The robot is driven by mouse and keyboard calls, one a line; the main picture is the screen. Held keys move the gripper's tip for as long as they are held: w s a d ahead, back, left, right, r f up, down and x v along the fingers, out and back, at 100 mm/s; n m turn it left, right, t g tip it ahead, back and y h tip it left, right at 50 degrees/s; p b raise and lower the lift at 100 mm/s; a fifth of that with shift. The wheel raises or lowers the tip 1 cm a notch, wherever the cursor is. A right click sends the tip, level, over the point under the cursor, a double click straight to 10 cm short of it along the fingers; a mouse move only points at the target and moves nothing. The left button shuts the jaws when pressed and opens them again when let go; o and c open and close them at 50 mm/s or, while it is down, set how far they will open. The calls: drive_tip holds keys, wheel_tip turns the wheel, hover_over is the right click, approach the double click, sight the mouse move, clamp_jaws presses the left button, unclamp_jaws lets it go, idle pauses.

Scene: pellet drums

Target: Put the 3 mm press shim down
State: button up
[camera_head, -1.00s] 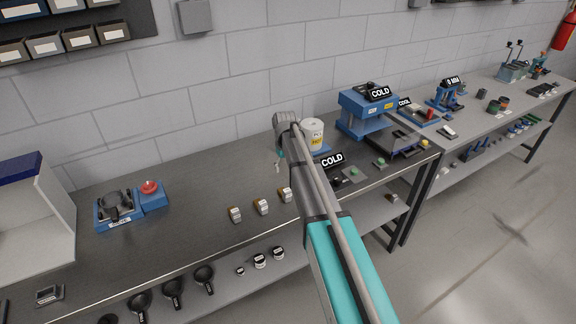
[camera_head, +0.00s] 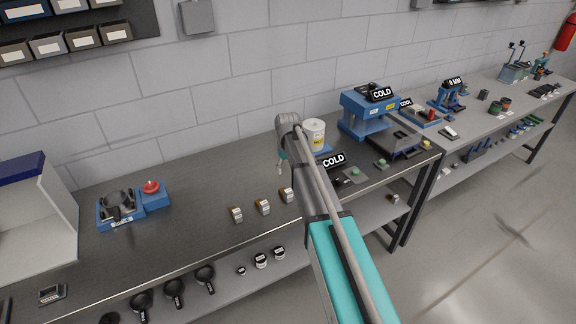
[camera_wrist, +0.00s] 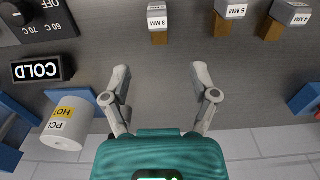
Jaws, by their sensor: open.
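Three small blocks with metal-grey tops and brown bodies stand in a row on the grey bench. The one whose label seems to read 3 MM, the press shim (camera_wrist: 158,22), is at the top middle of the wrist view. In the head view this shim (camera_head: 286,195) is the rightmost of the row. My gripper (camera_wrist: 160,72) is open and empty, its two fingers apart over bare bench. The shim stands beyond the fingertips, apart from them. In the head view my arm partly hides the gripper.
The 5 MM block (camera_wrist: 231,10) and 4 MM block (camera_wrist: 292,12) stand beside the shim. A white pot (camera_wrist: 66,125) with a yellow label and a black COLD sign (camera_wrist: 42,70) are close to my gripper. A blue press (camera_head: 368,112) stands farther right.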

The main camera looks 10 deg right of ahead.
drive_tip(key=s+m, duration=0.3)
drive_tip(key=s, duration=2.4)
drive_tip(key=shift+s+d, duration=0.3)
drive_tip(key=shift+d, duration=0.15)
